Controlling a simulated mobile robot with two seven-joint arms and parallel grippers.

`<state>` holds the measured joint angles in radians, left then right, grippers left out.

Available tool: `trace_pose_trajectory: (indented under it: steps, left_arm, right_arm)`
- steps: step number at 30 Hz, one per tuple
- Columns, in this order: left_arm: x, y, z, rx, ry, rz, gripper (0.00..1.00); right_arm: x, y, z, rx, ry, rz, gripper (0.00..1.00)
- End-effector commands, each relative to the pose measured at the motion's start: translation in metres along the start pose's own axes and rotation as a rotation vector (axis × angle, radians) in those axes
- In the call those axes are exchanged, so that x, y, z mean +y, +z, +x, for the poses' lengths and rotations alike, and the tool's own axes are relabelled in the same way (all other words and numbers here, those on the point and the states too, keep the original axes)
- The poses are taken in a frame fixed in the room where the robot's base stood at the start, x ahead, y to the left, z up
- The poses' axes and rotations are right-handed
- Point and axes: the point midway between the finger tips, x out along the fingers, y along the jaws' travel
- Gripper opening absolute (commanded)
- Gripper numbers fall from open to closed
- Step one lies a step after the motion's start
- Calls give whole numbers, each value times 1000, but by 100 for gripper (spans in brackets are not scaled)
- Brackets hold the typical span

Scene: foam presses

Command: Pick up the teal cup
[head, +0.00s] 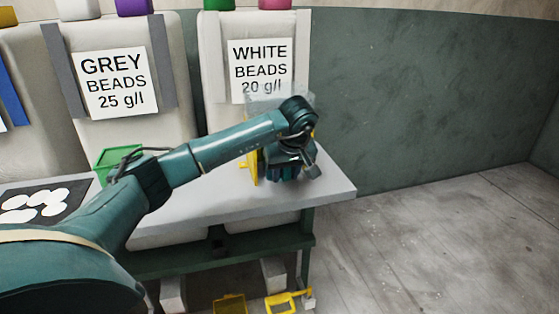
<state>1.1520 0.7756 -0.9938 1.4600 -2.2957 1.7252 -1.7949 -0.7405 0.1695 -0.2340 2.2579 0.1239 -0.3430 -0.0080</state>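I cannot make out a teal cup clearly; my own teal arm and hand cover the right part of the bench, and a cup there could be hidden. My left gripper (288,172) points down over the right end of the grey bench top (220,199). Its fingers are small, dark and partly covered by the wrist, so I cannot tell whether they are open or hold something. A yellow item (252,169) stands just left of the gripper. My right gripper is out of view.
A green bin (108,162) stands behind my forearm. A dark mat (70,191) with white discs lies at the left. Labelled bead sacks (157,50) line the back. A clear box (264,99) shows behind my wrist. Yellow items (229,305) are below the bench; floor at right is clear.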

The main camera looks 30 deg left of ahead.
Motion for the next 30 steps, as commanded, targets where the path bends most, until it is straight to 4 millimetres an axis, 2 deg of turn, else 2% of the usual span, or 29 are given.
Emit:
trace_pose_trajectory:
  steps: [1,12,23,30]
  left_arm:
    - [0,0,0,0,0,0,29]
    - [0,0,0,0,0,0,0]
    - [0,-2,-4,1,1,-1,0]
    - [1,-12,-26,3,3,-2,0]
  right_arm:
    - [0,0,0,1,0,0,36]
    - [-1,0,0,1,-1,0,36]
    - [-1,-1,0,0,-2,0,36]
    - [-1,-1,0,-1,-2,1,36]
